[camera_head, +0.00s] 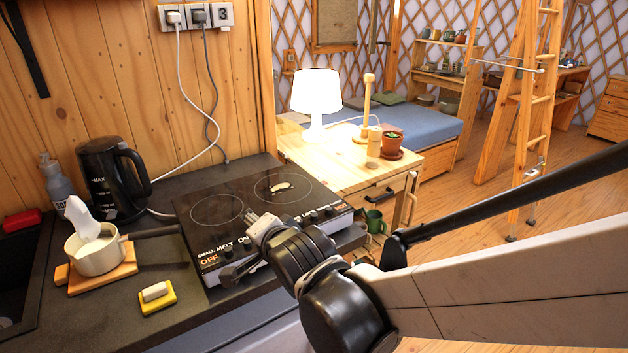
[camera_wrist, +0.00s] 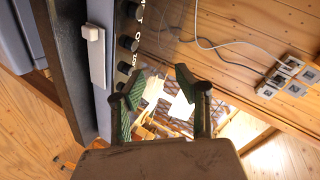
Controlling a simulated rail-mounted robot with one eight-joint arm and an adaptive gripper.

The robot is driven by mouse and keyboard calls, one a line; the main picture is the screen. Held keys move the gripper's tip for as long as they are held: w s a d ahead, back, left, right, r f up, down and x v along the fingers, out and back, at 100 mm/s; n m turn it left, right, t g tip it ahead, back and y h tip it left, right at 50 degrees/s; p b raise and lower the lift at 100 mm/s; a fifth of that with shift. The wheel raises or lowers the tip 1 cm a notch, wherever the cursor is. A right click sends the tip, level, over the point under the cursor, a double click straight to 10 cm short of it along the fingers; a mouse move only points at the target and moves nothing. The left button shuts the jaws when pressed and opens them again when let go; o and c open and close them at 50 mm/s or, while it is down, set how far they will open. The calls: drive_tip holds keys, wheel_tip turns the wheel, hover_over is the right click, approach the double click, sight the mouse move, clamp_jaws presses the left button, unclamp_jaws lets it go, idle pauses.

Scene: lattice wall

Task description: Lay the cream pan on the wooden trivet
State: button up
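The cream pan (camera_head: 97,257) sits upright on the wooden trivet (camera_head: 120,272) on the dark counter, at the left in the head view. Its dark handle (camera_head: 152,232) points right, toward the hob. A white object (camera_head: 82,217) stands up out of the pan and hides part of its inside. My gripper (camera_head: 240,246) is at the front edge of the hob, to the right of the pan and apart from it. In the wrist view my gripper (camera_wrist: 163,88) has its two fingers spread with nothing held between them. The pan and trivet are not recognisable in the wrist view.
The black hob (camera_head: 220,205) has knobs along its front edge, close to my gripper. A black kettle (camera_head: 112,180) stands behind the pan. A yellow sponge (camera_head: 157,298) with a pale block lies in front. A lit lamp (camera_head: 315,92) stands on the wooden cabinet.

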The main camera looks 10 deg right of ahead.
drive_tip(key=s+d+n+g+h, duration=0.1)
drive_tip(key=s+d, duration=0.1)
drive_tip(key=d, duration=0.3)
drive_tip(key=s+d+r+n+h, duration=0.1)
drive_tip(key=s+d+n, duration=0.1)
drive_tip(key=d, duration=0.3)
drive_tip(key=s+d+n+g+h, duration=0.1)
drive_tip(key=s+d, duration=0.2)
drive_tip(key=d, duration=0.3)
drive_tip(key=s+d+f+n+g+h, duration=0.1)
drive_tip(key=s+d+n+g, duration=0.2)
drive_tip(key=s+d, duration=0.5)
drive_tip(key=s+n, duration=0.1)
drive_tip(key=s, duration=0.2)
drive_tip(key=shift+d+n+h, duration=0.2)
drive_tip(key=shift+n+h, duration=0.1)
drive_tip(key=shift+h, duration=0.1)
drive_tip(key=shift+a, duration=0.1)
